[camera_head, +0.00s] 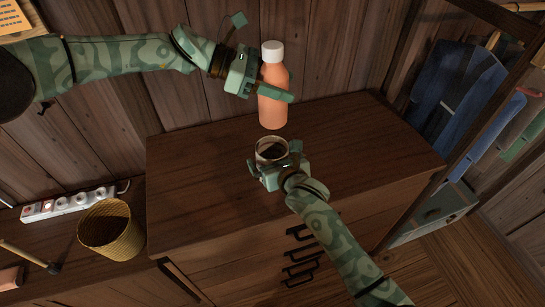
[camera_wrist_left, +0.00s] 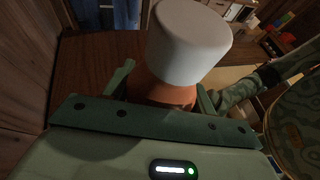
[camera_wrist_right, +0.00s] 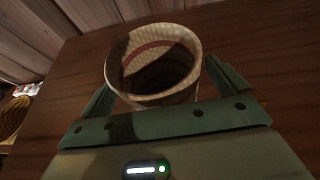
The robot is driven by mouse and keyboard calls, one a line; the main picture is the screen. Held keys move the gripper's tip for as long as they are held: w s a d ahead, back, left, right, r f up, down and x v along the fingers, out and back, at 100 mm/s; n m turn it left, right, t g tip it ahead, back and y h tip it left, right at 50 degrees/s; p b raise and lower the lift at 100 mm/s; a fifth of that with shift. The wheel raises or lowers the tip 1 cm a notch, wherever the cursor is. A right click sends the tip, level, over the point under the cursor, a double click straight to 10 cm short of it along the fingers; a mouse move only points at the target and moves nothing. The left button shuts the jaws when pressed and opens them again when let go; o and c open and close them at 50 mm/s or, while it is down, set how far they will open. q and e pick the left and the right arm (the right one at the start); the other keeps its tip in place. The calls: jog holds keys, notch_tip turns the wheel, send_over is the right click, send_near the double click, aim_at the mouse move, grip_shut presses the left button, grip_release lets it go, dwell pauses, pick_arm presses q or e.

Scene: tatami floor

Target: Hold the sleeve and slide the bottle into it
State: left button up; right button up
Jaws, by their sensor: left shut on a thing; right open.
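The orange bottle (camera_head: 272,112) with a white cap is upright in the head view. My left gripper (camera_head: 275,88) is shut on it at mid-height. In the left wrist view the white cap (camera_wrist_left: 188,42) hides much of the bottle. The sleeve (camera_head: 271,147) is a short, open-topped cup shape standing on the dark wooden cabinet top, just below the bottle in the picture. My right gripper (camera_head: 276,160) is open, with its fingers on either side of the sleeve. In the right wrist view the sleeve (camera_wrist_right: 117,68) looks empty, with a reddish band inside.
The cabinet top (camera_head: 200,185) is otherwise clear. A woven basket (camera_head: 112,232) and a white power strip (camera_head: 65,204) are at the lower left. Blue clothes (camera_head: 455,90) hang on a rack at the right. A plank wall stands behind.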

aim_at(276, 137)
pick_arm(q)
jog(key=shift+r, duration=0.1)
pick_arm(e)
jog(key=shift+w+a+f, duration=0.15)
jog(key=shift+w, duration=0.2)
jog(key=shift+c, duration=0.3)
jog(key=c, duration=1)
pick_arm(q)
jog(key=shift+w+d+f+n+t, duration=0.25)
jog(key=shift+d+f+n+t, duration=0.2)
jog(key=shift+n+t, duration=0.2)
jog(key=f+n+t+y, duration=0.1)
jog(key=n+t, duration=0.1)
jog(key=f+n+t, duration=0.2)
jog(key=f+n+t+y, duration=0.1)
jog(key=f+n+t, duration=0.1)
jog(key=t, duration=0.1)
jog(key=shift+w+a+f+n+y, duration=0.1)
jog(key=shift+w+a+n+y, duration=0.2)
jog(key=shift+a, duration=0.1)
jog(key=shift+s+a+f+t, duration=0.1)
jog(key=shift+a+f+t, duration=0.1)
jog(key=shift+f+t, duration=0.05)
jog(key=shift+n+y, duration=0.25)
jog(key=shift+y, duration=0.05)
notch_tip(276, 137, down, 10)
jog(key=shift+a+f, duration=0.1)
